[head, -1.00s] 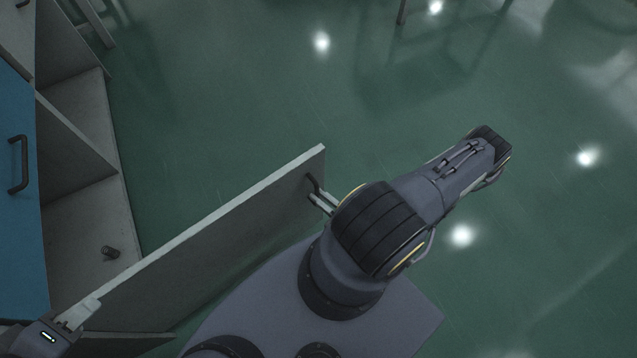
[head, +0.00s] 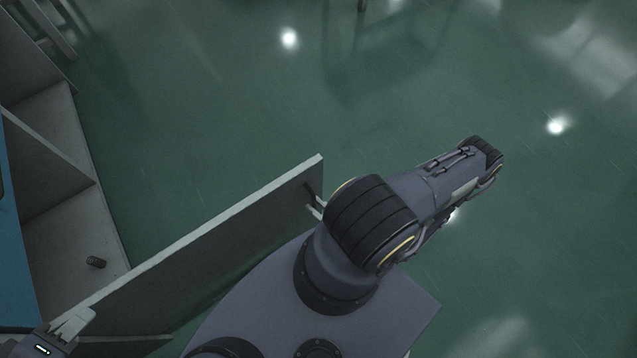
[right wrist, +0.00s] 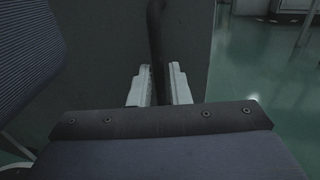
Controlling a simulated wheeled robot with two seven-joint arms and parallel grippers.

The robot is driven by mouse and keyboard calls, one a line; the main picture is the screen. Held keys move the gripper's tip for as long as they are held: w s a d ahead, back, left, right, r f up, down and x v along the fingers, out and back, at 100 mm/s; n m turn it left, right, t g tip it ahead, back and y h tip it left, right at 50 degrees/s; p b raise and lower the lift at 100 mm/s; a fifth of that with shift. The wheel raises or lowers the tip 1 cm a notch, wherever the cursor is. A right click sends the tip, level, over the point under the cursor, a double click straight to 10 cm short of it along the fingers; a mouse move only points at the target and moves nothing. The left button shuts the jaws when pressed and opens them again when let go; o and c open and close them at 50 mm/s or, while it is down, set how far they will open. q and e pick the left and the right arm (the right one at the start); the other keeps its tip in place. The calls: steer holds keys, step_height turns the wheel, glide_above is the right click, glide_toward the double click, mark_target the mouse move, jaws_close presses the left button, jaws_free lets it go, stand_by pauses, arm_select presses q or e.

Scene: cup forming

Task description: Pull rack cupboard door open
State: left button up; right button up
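The rack cupboard door (head: 215,255) is a grey panel standing swung out from the cupboard (head: 65,190) in the head view. Its dark handle (head: 315,192) is near the free end, and shows as a dark bar in the right wrist view (right wrist: 158,45). My right gripper (head: 319,209) is at this handle; its pale fingers (right wrist: 160,88) lie on both sides of the bar and look closed on it. My left gripper (head: 75,325) is at the lower left, by the door's other end; its finger gap is not clear.
A blue panel (head: 14,240) is at the left edge. The green floor (head: 230,100) beyond the door is clear.

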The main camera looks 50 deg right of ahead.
steer(key=shift+o, duration=1.4)
steer(key=shift+s, duration=0.1)
steer(key=s, duration=0.7)
steer(key=shift+s, duration=0.3)
steer(key=shift+d+r, duration=0.1)
steer(key=shift+d, duration=0.05)
